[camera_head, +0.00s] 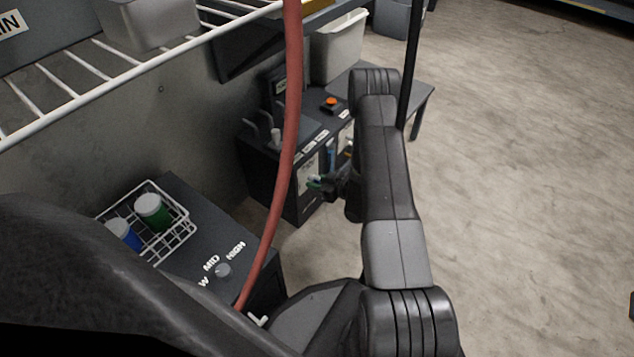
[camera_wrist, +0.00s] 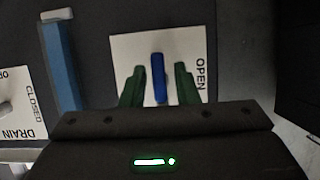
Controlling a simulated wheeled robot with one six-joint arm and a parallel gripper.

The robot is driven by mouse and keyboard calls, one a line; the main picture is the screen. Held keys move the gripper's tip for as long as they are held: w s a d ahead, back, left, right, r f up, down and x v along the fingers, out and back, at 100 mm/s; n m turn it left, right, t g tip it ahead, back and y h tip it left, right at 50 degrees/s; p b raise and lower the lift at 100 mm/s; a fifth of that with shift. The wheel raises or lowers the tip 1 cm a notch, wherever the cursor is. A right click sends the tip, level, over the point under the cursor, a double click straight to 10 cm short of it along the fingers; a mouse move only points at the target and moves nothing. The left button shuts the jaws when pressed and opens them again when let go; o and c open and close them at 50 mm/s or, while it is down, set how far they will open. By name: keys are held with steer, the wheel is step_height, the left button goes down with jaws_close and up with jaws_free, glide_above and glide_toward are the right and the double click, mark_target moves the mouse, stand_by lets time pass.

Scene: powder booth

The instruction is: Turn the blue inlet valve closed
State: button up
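The blue inlet valve handle (camera_wrist: 158,78) stands on a white plate (camera_wrist: 128,52) in the wrist view, its long side running up and down the picture. The word OPEN is printed at the plate's right edge. My gripper (camera_wrist: 159,82) has its two green fingers on either side of the handle, with a visible gap on each side. It is open and not gripping. In the head view my gripper (camera_head: 318,182) is at the front of the dark cabinet (camera_head: 262,170), where the handle itself is too small to tell.
Left of the handle in the wrist view are a blue bar (camera_wrist: 60,65) with a pale end and a plate marked CLOSED and DRAIN (camera_wrist: 20,105). In the head view a red hose (camera_head: 290,120) hangs in front. A wire basket (camera_head: 172,240) stands lower left.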

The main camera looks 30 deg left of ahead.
steer(key=shift+d, duration=0.1)
steer(key=p+v, duration=0.4)
steer(key=v, duration=0.9)
steer(key=shift+d+r+p, duration=0.2)
steer(key=shift+d+p, duration=0.05)
steer(key=shift+p, duration=0.1)
steer(key=b+x, duration=0.5)
steer(key=x, duration=0.9)
steer(key=shift+d, duration=0.1)
steer(key=shift+d, duration=0.1)
